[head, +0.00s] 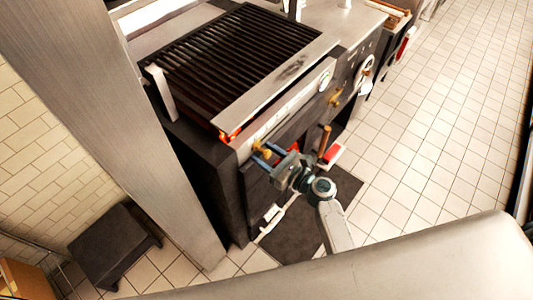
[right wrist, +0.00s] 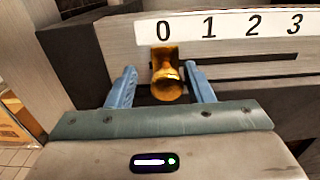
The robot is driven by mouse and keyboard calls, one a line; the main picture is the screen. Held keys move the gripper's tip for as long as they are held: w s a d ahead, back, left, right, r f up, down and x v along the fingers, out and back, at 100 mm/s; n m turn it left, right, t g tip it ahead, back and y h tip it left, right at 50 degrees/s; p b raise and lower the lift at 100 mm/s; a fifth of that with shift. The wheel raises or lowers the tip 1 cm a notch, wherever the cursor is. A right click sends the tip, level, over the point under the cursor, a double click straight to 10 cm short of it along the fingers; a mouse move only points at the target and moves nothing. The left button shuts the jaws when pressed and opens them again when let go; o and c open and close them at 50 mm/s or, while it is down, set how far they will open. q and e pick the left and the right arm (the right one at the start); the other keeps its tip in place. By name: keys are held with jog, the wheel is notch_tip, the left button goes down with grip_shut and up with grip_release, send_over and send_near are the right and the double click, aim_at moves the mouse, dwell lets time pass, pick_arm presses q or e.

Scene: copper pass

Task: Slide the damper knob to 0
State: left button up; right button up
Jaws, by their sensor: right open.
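The brass damper knob (right wrist: 167,82) sits directly below the 0 on the white number strip (right wrist: 230,25), at the left end of a dark slot (right wrist: 245,58). The strip reads 0, 1, 2, 3 from left to right. My right gripper (right wrist: 161,78) is open, with one blue finger on each side of the knob and a gap visible on both sides. In the head view the right gripper (head: 264,155) is at the front left corner of the grill unit, and the brass knob (head: 261,146) shows between its fingers. My left gripper is not in view.
A black-barred grill (head: 235,60) tops the unit, with an orange glow at its near corner. A dark mat (head: 300,230) lies on the tiled floor. The floor at right is clear.

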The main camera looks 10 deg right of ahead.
jog(key=b+v, duration=0.3)
jog(key=v, duration=0.7)
jog(key=shift+s+d, duration=0.25)
jog(key=shift+s, duration=0.05)
